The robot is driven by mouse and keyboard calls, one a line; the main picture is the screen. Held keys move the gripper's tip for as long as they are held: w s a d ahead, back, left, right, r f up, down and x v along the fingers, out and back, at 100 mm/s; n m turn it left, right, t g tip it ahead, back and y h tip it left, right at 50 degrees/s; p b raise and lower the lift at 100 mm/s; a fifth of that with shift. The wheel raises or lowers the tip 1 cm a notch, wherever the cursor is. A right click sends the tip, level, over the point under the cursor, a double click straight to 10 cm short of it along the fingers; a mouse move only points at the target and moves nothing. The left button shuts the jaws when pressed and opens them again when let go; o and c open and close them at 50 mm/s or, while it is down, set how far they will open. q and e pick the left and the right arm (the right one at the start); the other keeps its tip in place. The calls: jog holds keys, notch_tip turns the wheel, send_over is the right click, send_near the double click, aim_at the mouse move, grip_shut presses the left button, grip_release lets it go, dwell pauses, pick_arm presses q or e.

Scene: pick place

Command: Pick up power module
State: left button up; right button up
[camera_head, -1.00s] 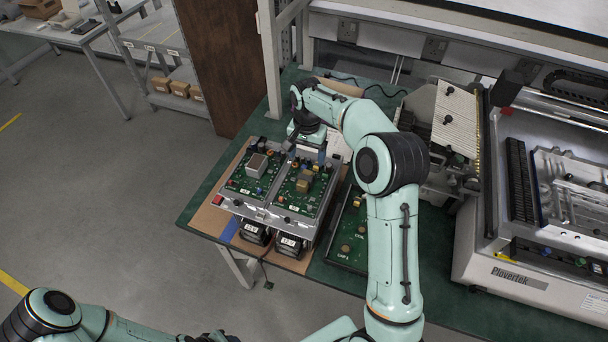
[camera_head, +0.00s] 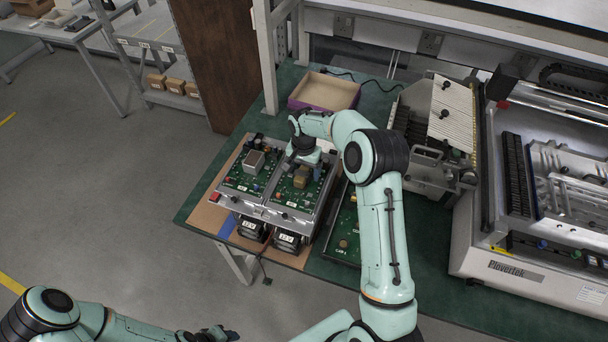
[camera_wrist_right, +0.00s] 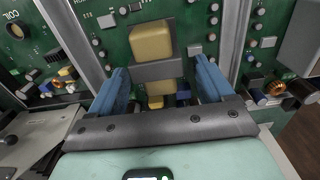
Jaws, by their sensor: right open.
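A tan block (camera_head: 302,177), which looks like the power module, sits on the right-hand green circuit board (camera_head: 284,199) of the metal fixture. In the wrist view the tan block (camera_wrist_right: 151,42) has a grey band across it. My right gripper (camera_head: 303,163) is low over that board at the block's far side. Its blue fingers (camera_wrist_right: 163,75) are open and spread to either side of the block, with gaps showing. Contact is not visible. My left gripper (camera_head: 226,336) is at the bottom edge, far from the fixture; its jaws are too small to read.
A silver-grey block (camera_head: 254,161) sits on the fixture's left board. A purple-sided open box (camera_head: 324,92) stands behind the fixture. Another green board (camera_head: 344,232) lies right of it, partly behind my arm. A large white machine (camera_head: 520,270) fills the table's right side.

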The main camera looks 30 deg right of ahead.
aim_at(303, 168)
grip_shut()
jog(key=shift+w+r, duration=0.1)
jog(key=shift+r, duration=0.1)
jog(key=shift+r, duration=0.5)
notch_tip(303, 168, up, 23)
dwell(1.0)
jog(key=shift+f, duration=0.1)
